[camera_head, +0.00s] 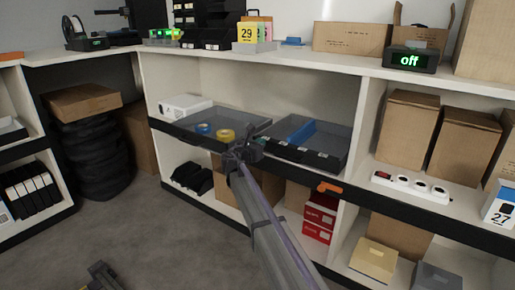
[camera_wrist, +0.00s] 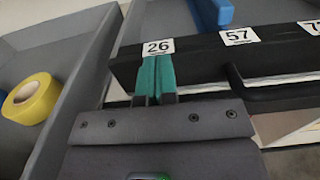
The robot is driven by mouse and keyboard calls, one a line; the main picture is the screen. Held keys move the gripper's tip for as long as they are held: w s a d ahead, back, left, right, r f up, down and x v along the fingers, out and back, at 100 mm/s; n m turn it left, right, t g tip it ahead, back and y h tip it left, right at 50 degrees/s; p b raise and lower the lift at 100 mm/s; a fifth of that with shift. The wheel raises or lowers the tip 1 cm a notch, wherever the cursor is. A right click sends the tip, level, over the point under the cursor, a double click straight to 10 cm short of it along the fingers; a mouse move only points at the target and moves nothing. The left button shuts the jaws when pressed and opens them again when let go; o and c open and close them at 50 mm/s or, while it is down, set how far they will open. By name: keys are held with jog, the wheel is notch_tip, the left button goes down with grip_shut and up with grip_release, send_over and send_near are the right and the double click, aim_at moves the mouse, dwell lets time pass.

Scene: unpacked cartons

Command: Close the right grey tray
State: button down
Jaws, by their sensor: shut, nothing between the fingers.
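The right grey tray (camera_head: 332,142) sticks out past the shelf's front edge in the head view, with a long blue object (camera_head: 301,133) inside. In the wrist view a black front strip (camera_wrist: 200,62) with white number labels, among them 26 (camera_wrist: 158,47) and 57 (camera_wrist: 239,37), crosses ahead, with the blue object (camera_wrist: 212,12) behind it. My gripper (camera_head: 250,150) is at the front left corner of this tray. Its teal fingers (camera_wrist: 156,76) are shut and empty, just below label 26. I cannot tell whether they touch the strip.
The left grey tray (camera_head: 254,124) beside it also sticks out, holding a blue roll (camera_head: 203,128) and a yellow tape roll (camera_head: 227,135). Red boxes (camera_head: 319,212) stand below. The floor in front is mostly clear.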

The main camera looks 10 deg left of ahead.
jog(key=shift+w+d, duration=0.1)
jog(key=shift+w, duration=0.35)
jog(key=shift+w+r, duration=0.1)
jog(key=shift+w, duration=0.05)
